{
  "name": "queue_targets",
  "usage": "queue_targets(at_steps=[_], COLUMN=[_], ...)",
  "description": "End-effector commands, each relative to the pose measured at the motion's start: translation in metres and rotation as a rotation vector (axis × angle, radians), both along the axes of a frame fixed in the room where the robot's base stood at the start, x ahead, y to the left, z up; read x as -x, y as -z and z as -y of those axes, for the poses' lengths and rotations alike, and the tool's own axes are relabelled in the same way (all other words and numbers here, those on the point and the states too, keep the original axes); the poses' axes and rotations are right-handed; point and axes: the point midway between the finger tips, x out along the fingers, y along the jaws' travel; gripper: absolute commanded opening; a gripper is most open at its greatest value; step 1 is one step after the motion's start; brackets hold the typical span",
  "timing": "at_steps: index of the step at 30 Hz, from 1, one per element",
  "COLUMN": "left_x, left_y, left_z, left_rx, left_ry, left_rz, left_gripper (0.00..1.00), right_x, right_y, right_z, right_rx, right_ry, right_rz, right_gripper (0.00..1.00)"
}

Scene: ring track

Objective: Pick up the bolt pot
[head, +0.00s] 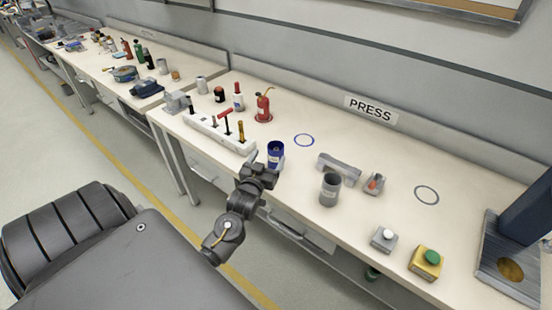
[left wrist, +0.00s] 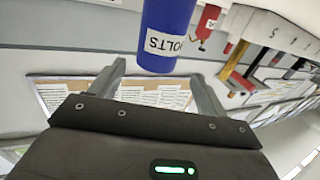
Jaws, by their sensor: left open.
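The bolt pot (head: 275,154) is a blue cup standing upright near the front edge of the white bench. In the left wrist view the blue pot (left wrist: 166,32) appears upside down, with a white label reading "BOLTS". My left gripper (head: 262,172) is at the bench's front edge, right in front of the pot and partly covering its lower part. In the left wrist view its two fingers (left wrist: 159,72) are spread, with the pot lined up between and just past their tips. Nothing is held. My right gripper is not in view.
A white tool rack (head: 220,131) with upright tools stands left of the pot. A grey cup (head: 330,189) and a grey block (head: 340,167) stand to its right. Bench around the blue ring (head: 304,134) is clear.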

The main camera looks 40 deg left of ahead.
Motion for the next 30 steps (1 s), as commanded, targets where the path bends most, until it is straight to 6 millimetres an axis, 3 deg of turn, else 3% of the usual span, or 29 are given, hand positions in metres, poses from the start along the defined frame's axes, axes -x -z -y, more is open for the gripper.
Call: queue_targets(at_steps=[9, 19, 30], left_x=[-0.042, -0.047, -0.047], left_y=[-0.004, -0.002, -0.002], left_z=[-0.01, -0.012, -0.012], left_rx=[-0.002, -0.001, -0.001], left_ry=[0.0, 0.0, 0.0], left_rz=[0.002, 0.001, 0.001], left_gripper=[0.76, 0.74, 0.26], right_x=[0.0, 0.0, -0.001], right_y=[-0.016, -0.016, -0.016], right_z=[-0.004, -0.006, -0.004], right_rx=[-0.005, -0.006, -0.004], right_ry=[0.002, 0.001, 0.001], right_rz=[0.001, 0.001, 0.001], right_gripper=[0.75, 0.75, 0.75])
